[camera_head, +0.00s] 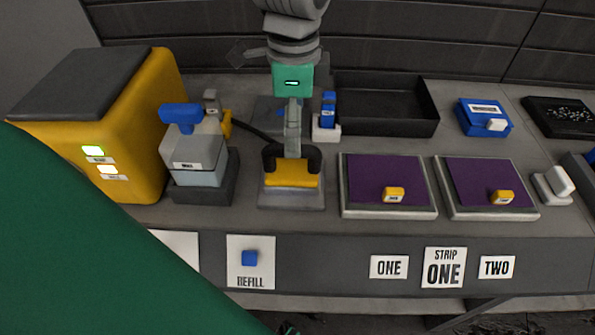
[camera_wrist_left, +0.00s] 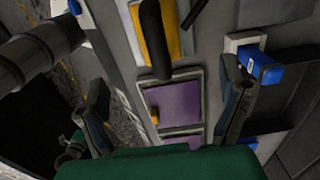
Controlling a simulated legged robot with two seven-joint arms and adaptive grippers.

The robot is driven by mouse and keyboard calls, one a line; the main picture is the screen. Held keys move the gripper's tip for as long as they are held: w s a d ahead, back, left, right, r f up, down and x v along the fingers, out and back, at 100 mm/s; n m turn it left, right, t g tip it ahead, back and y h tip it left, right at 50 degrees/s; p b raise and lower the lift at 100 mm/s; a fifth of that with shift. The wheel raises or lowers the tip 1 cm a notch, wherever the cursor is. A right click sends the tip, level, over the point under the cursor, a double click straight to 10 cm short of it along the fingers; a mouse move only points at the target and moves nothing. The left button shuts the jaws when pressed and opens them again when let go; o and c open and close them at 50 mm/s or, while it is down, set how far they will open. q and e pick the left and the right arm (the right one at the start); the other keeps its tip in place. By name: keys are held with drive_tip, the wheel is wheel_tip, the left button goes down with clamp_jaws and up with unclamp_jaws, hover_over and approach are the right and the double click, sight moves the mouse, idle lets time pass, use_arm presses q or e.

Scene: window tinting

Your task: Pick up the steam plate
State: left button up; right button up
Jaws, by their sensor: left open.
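The steam plate (camera_head: 291,173) is yellow with a black handle on top. It rests on a grey pad (camera_head: 291,199) near the middle of the bench. In the left wrist view the yellow plate (camera_wrist_left: 175,42) shows at the top, with its black handle (camera_wrist_left: 155,38) standing toward the camera. My left gripper (camera_wrist_left: 165,88) is open, its two dark fingers wide apart with nothing between them; the handle shows beyond them. In the head view a green part of my left arm (camera_head: 80,240) fills the lower left. My right gripper is not in view.
A grey jointed piece with a teal block (camera_head: 291,78) hangs down above the steam plate; contact is unclear. A yellow box (camera_head: 150,120) and blue-handled container (camera_head: 198,152) stand left. Purple-topped pads (camera_head: 385,170) lie right. A black tray (camera_head: 385,105) is behind.

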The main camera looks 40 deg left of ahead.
sight(292, 168)
use_arm(q)
drive_tip(key=f, duration=0.2)
drive_tip(key=a+f, duration=0.1)
drive_tip(key=f, duration=0.4)
drive_tip(key=shift+s+a+b, duration=0.1)
drive_tip(key=shift+a+b, duration=0.15)
drive_tip(key=shift+b, duration=0.1)
drive_tip(key=f, duration=0.1)
drive_tip(key=d+f, duration=0.1)
drive_tip(key=f, duration=0.2)
drive_tip(key=shift+s+d+f, duration=0.1)
drive_tip(key=shift+d+f, duration=0.15)
drive_tip(key=shift+f, duration=0.25)
drive_tip(key=shift+a, duration=0.3)
drive_tip(key=shift+a, duration=0.1)
drive_tip(key=shift+c, duration=1.3)
drive_tip(key=c, duration=1.4)
